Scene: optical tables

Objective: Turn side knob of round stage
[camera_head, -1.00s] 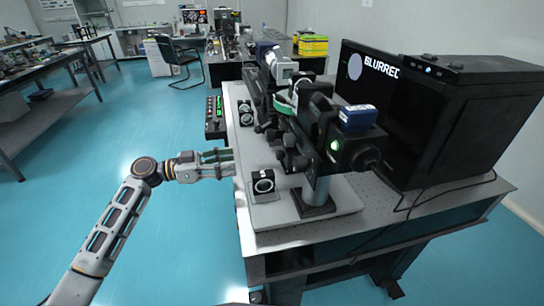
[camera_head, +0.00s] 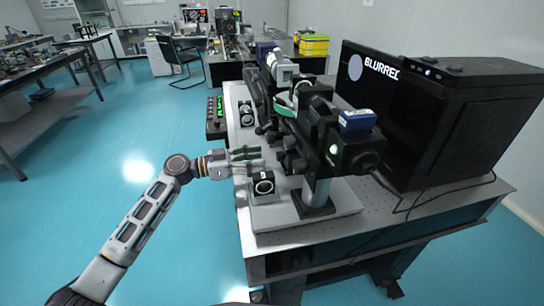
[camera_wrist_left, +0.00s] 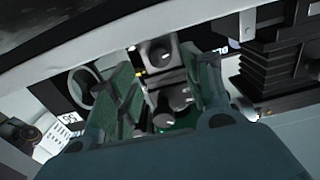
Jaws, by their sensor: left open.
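A black optical instrument (camera_head: 345,150) stands on the bench, with a small round stage-like part with a green and white edge (camera_head: 284,103) partly hidden among its black parts. Dark side knobs (camera_head: 292,162) stick out on its left side. My left gripper (camera_head: 257,158) is open beside the bench's left part, its green fingers pointing right toward these knobs. In the left wrist view, a dark knob with a white mark (camera_wrist_left: 158,53) shows between the open fingers, with another knob (camera_wrist_left: 175,96) nearer. I cannot tell which knob belongs to the round stage. Nothing is gripped.
A small black block with a round dial (camera_head: 262,185) stands just below the left gripper, and another (camera_head: 246,114) lies further back. A control box with green lights (camera_head: 215,118) sits at the bench's left edge. A big black box (camera_head: 450,120) stands on the right.

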